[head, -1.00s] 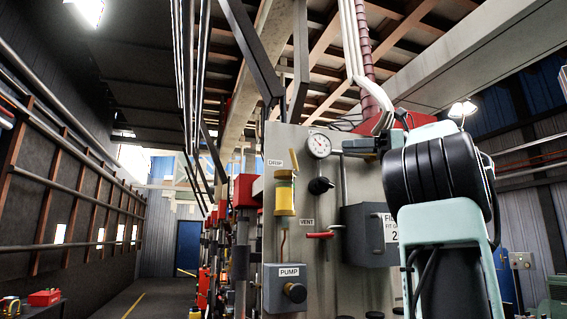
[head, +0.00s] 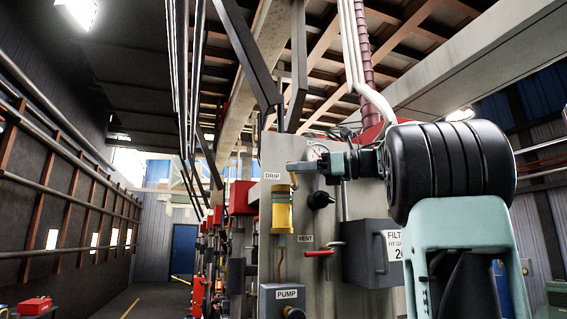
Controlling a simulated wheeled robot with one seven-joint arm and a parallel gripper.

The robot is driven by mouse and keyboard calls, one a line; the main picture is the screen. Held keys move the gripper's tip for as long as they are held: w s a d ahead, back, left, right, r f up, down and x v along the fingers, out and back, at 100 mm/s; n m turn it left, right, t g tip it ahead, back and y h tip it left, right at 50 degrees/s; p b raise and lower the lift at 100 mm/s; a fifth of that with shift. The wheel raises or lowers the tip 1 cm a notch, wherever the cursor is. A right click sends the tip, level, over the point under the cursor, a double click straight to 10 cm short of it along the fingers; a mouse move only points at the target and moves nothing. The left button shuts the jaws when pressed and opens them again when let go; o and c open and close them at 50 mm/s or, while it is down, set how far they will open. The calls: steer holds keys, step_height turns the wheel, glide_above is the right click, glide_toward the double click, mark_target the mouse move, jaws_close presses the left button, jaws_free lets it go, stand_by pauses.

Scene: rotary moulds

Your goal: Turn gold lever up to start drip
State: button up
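The gold lever (head: 294,181) stands nearly upright, slightly tilted, on top of the yellow drip oiler (head: 282,213), right of the DRIP label (head: 272,175). My gripper (head: 291,167) reaches in from the right, fingers pointing left. Its fingertips overlap the upper part of the lever in the head view and hide it. I cannot tell whether they touch it or are in front of it. The finger gap is too small to see, so open or shut is unclear.
A pressure gauge (head: 316,152) sits behind my gripper, partly hidden. Below are a black knob (head: 320,199), a red-handled vent valve (head: 320,253), a grey filter box (head: 371,252) and a pump box (head: 283,301). An open aisle (head: 150,298) runs along the left.

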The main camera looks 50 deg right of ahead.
steer(key=shift+p+x, duration=0.6)
steer(key=shift+x, duration=1.5)
steer(key=shift+c, duration=0.2)
jaws_close()
steer(key=shift+f+b, duration=0.25)
steer(key=shift+b, duration=0.4)
steer(key=b, duration=0.1)
steer(key=t+b, duration=0.1)
steer(key=shift+s+d+m+b, duration=0.15)
steer(key=shift+d+m+b, duration=0.1)
steer(key=shift+m+b, duration=0.15)
steer(key=shift+s+d+r+m+t+y+b, duration=0.15)
steer(key=shift+t+b, duration=0.1)
steer(key=shift+b, duration=0.25)
steer(key=shift+w+d+m+t+y+b, duration=0.15)
steer(key=shift+t+b, duration=0.1)
steer(key=shift+b, duration=0.25)
steer(key=shift+s+r+m+b, duration=0.15)
steer(key=shift+r+m+b, duration=0.15)
steer(key=shift+b, duration=0.1)
